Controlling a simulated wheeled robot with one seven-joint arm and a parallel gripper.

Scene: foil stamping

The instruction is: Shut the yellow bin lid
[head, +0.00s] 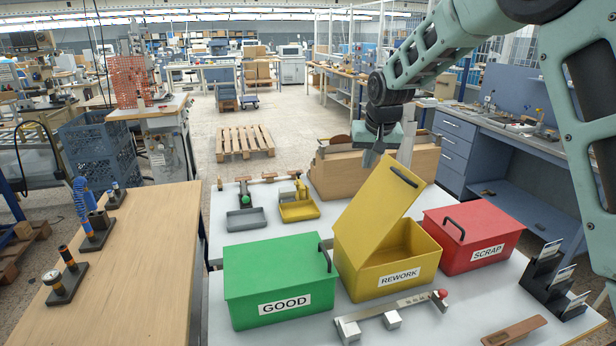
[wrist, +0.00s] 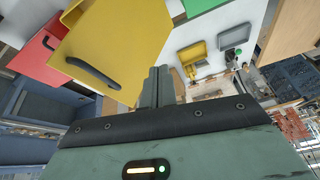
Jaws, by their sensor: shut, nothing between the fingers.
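The yellow bin (head: 385,268) is labelled REWORK and stands on the white table between the green and red bins. Its lid (head: 377,203) is open and tilted steeply up, with a dark handle near its top edge. In the wrist view the lid (wrist: 122,42) fills the upper left, its dark handle (wrist: 92,73) showing. My gripper (head: 370,158) is above and behind the raised lid, apart from it in the head view. In the wrist view my gripper (wrist: 158,74) has its fingers together and empty, just right of the lid.
The green GOOD bin (head: 280,279) and red SCRAP bin (head: 472,235) flank the yellow bin, lids shut. A fixture with a red knob (head: 392,316) lies in front. Wooden boxes (head: 338,176) stand behind. A black card rack (head: 550,280) stands at right.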

